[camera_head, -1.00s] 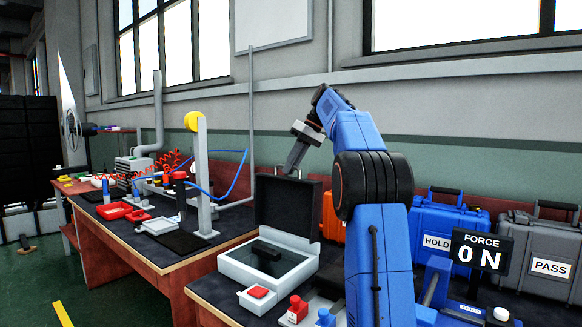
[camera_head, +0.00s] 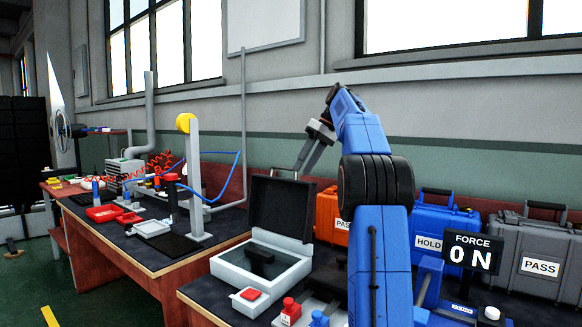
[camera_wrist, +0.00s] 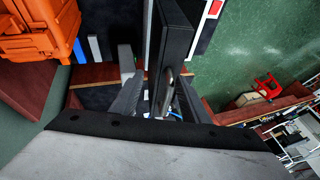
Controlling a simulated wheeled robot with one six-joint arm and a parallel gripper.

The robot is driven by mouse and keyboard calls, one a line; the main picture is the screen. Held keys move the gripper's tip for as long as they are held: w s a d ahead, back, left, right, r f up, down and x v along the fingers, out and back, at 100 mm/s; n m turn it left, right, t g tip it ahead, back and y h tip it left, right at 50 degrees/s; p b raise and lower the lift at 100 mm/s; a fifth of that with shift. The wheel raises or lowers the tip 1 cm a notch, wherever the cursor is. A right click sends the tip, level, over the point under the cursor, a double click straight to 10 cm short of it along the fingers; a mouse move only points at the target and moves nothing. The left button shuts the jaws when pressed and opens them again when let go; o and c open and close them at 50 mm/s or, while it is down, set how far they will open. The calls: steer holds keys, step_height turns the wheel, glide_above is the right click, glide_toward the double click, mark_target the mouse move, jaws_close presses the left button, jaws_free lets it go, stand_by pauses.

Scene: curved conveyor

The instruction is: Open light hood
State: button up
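The light hood is a pale box with a glass top (camera_head: 262,262) and a dark lid (camera_head: 281,212) standing up, open, at its back edge. A thin handle (camera_head: 284,172) shows at the lid's upper edge. My gripper (camera_head: 304,166) is above and just behind that edge, its two fingers visibly spread. In the wrist view, the lid (camera_wrist: 178,45) is seen edge-on with its metal handle (camera_wrist: 167,90). My gripper (camera_wrist: 158,85) has one finger on each side of the handle, with gaps between; it looks open. Part of the handle is hidden.
Orange (camera_head: 330,212), blue (camera_head: 440,235) and grey (camera_head: 535,255) cases stand along the back right. A force display (camera_head: 471,253) reads 0 N. A red button box (camera_head: 249,298) and red stamp (camera_head: 290,312) are in front of the hood. Another bench (camera_head: 150,255) with tools extends left.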

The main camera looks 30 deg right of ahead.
steer(key=s+d, duration=0.1)
steer(key=d, duration=0.2)
steer(key=s+d, duration=0.1)
steer(key=shift+s+d, duration=0.25)
steer(key=shift+s, duration=0.1)
jaws_close()
steer(key=w+a+m+t+y, duration=0.4)
steer(key=w+a+m+t, duration=0.2)
steer(key=m+t, duration=0.4)
steer(key=shift+w+f+t, duration=0.3)
steer(key=shift+w+t, duration=0.05)
steer(key=shift+t, duration=0.15)
stand_by(0.4)
